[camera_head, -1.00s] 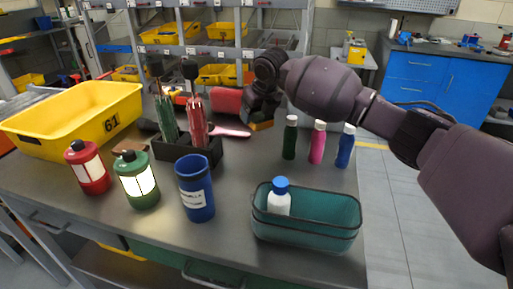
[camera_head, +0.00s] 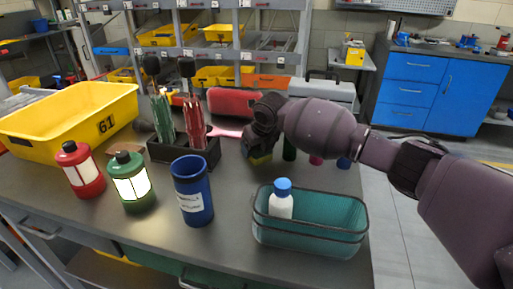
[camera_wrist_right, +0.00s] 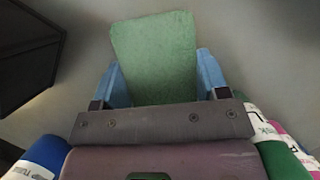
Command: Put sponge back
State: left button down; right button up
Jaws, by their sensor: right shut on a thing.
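My right gripper (camera_head: 262,145) is shut on the sponge (camera_head: 260,159), just above or at the grey table top; I cannot tell if the sponge touches it. In the right wrist view the sponge's flat green face (camera_wrist_right: 155,60) shows between the blue fingers of the gripper (camera_wrist_right: 160,85). The head view shows a small yellow-green part of it; the gripper hides the rest. It is between the black holder (camera_head: 205,157) and the row of bottles. My left gripper is not in view.
The green bottle (camera_head: 289,151), pink bottle (camera_head: 316,160) and blue bottle (camera_head: 343,163) stand right of the gripper, partly behind my arm. A blue cup (camera_head: 193,195), a teal bin (camera_head: 335,215) with a white bottle (camera_head: 281,205), lanterns and a yellow crate (camera_head: 60,140) stand around.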

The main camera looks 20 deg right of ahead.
jog(key=shift+r, duration=0.1)
jog(key=o, duration=0.9)
jog(key=shift+r, duration=0.1)
jog(key=p+v, duration=0.3)
jog(key=v, duration=0.8)
jog(key=shift+s+r, duration=0.2)
jog(key=shift+r, duration=0.15)
